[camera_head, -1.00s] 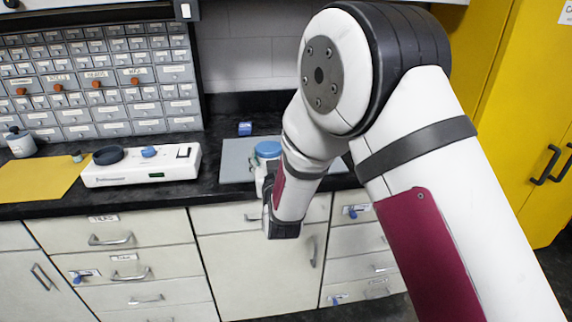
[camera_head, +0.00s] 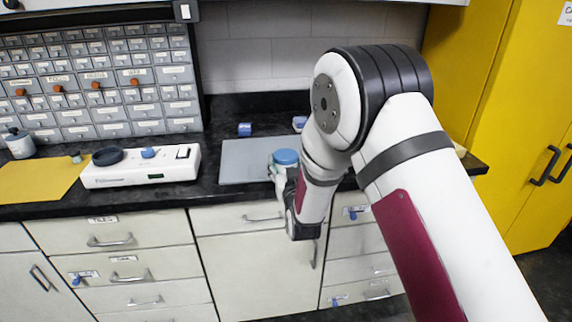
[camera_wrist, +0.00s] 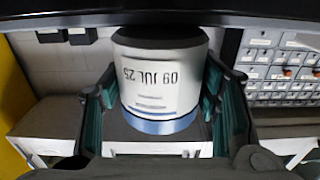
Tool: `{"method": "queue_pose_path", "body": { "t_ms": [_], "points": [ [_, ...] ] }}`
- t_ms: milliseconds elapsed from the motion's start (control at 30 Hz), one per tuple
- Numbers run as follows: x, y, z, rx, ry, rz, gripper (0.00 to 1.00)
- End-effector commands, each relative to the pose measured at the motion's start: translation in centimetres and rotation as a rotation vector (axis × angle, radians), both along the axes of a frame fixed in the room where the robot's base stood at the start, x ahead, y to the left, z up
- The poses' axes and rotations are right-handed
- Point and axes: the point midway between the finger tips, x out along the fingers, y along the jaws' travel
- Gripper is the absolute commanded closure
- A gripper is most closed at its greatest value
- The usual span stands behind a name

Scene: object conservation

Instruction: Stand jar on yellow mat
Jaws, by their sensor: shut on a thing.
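A white jar with a blue lid (camera_head: 286,157) is upright in my gripper, at the right side of the grey mat near the counter's front edge. In the wrist view the jar (camera_wrist: 160,80) appears upside down, its label reading "09 JUL 25", between the two green-padded fingers of my gripper (camera_wrist: 162,98). My gripper is shut on its sides; in the head view my arm partly hides the grip. Whether the jar's base touches anything is hidden. The yellow mat (camera_head: 35,182) lies at the far left of the counter, well apart from the jar.
A white device (camera_head: 140,172) with a black ring and blue knob stands between the yellow and grey (camera_head: 240,162) mats. A grey-white jar (camera_head: 20,146) stands behind the yellow mat. A small blue object (camera_head: 245,129) and a drawer cabinet (camera_head: 95,85) are at the back.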

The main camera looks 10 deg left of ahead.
Motion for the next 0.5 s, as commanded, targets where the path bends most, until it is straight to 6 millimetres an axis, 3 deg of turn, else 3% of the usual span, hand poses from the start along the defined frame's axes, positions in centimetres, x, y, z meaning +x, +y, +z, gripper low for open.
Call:
{"method": "queue_pose_path", "body": {
  "t_ms": [100, 133, 200, 500],
  "points": [
    [0.04, 0.01, -0.29, 0.0, -0.001, 0.0, 0.77],
    [0.01, 0.0, -0.37, 0.0, 0.0, 0.0, 0.41],
    [-0.01, 0.01, -0.29, 0.0, 0.0, 0.0, 0.25],
    [-0.01, 0.01, -0.25, 0.0, 0.0, 0.0, 0.23]
  ]
}}
